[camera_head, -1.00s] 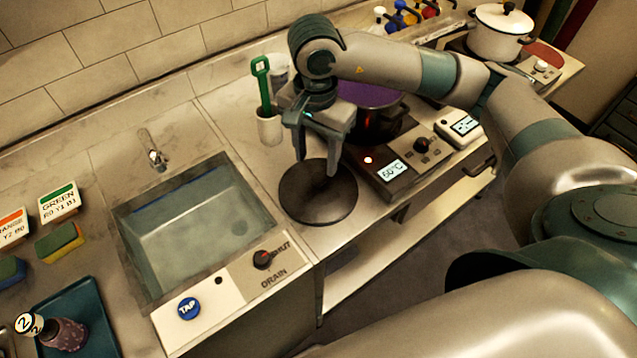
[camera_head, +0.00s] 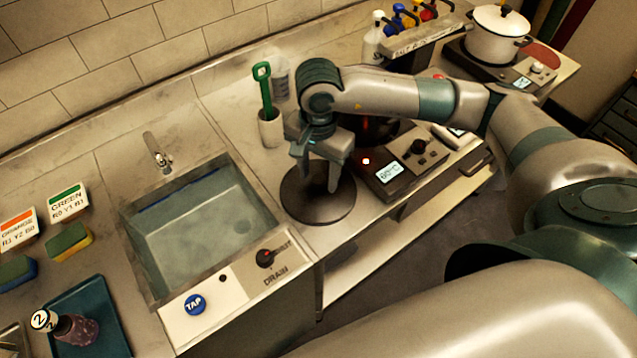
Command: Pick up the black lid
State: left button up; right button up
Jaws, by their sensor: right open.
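The black lid (camera_head: 315,208) is a round dark disc lying flat on the counter, between the sink and the hot plate. My right gripper (camera_head: 319,184) is directly over the lid, pointing down, with its fingers apart. The fingertips overlap the middle of the lid in this view and hide its centre and knob. I cannot tell whether they touch it. My left gripper is not in view.
A hot plate (camera_head: 407,167) with a dark pot, mostly hidden by my arm, stands right of the lid. A white cup (camera_head: 270,130) with a green-handled tool stands behind it. The sink (camera_head: 200,235) is at left. A white pot (camera_head: 496,38) stands far right.

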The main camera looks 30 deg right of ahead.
jog(key=shift+f, duration=0.15)
dwell(0.3)
grip_shut()
jog(key=shift+r, duration=0.2)
